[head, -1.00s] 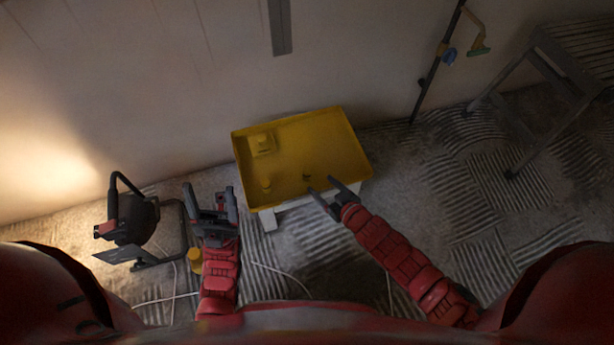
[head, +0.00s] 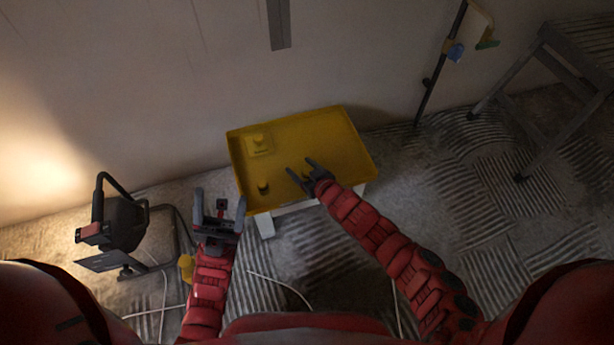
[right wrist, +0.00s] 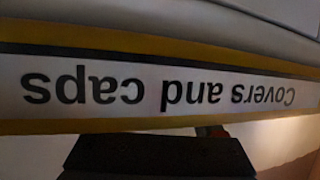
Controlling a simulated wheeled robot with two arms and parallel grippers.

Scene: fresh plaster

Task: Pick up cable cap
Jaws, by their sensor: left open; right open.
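A yellow tray (head: 335,135) stands on a low white support near the wall. Small yellow pieces sit in it: a square plate with a knob (head: 259,144) at back left and a small cap (head: 263,187) at front left. Another small piece seems to lie by my right fingers, partly hidden; I cannot tell which is the cable cap. My right gripper (head: 300,167) is open over the tray's front middle. My left gripper (head: 219,203) is open, left of the tray's front-left corner. The right wrist view shows a strip reading "Covers and caps" (right wrist: 160,88), upside down, and no cap.
A black work lamp (head: 122,222) on a stand is at the left. A yellow object (head: 186,267) lies beside my left arm. Pale cables (head: 280,283) cross the floor. A dark pole (head: 437,75) leans at the wall, and a grey trestle (head: 540,95) stands at right.

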